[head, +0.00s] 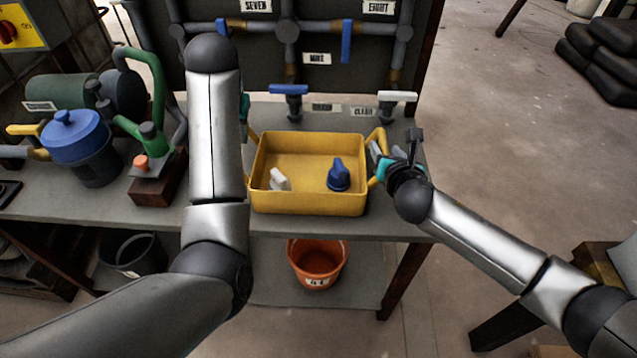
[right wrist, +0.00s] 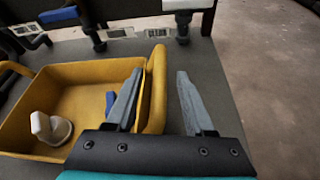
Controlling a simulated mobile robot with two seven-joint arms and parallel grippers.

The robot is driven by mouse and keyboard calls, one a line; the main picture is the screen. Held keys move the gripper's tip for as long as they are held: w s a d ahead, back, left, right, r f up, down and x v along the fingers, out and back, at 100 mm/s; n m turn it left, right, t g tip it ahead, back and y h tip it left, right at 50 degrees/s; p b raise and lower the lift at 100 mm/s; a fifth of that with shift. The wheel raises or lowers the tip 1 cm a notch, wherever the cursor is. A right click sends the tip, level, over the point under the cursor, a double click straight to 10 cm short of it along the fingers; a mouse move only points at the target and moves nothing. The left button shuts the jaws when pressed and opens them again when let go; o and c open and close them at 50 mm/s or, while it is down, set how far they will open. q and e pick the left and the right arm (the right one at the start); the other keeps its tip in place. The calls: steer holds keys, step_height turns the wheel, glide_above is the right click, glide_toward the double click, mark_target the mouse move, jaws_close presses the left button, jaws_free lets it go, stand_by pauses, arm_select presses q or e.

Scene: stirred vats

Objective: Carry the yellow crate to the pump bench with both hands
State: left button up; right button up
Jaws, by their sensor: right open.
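The yellow crate (head: 308,204) stands upright on the grey bench in the head view, with a white knob-like part (head: 279,180) and a blue one (head: 339,176) inside. Its right handle (head: 377,142) shows beside my right gripper (head: 381,164). In the right wrist view, the open jaws (right wrist: 159,75) stand on either side of the crate's right handle (right wrist: 156,90), not closed on it. My left arm comes down over the crate's left end. Only a teal bit of my left gripper (head: 245,106) shows past the arm; its jaws are hidden.
A blue-lidded pot (head: 77,138) and a green pump (head: 153,139) stand left on the bench (head: 398,220). Pipes with valves (head: 288,90) rise behind the crate. An orange bucket (head: 316,262) sits on the lower shelf. The floor (head: 500,150) to the right is open.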

steer(key=v, duration=0.9)
steer(key=shift+s, duration=0.2)
arm_select(q)
steer(key=shift+f, duration=0.1)
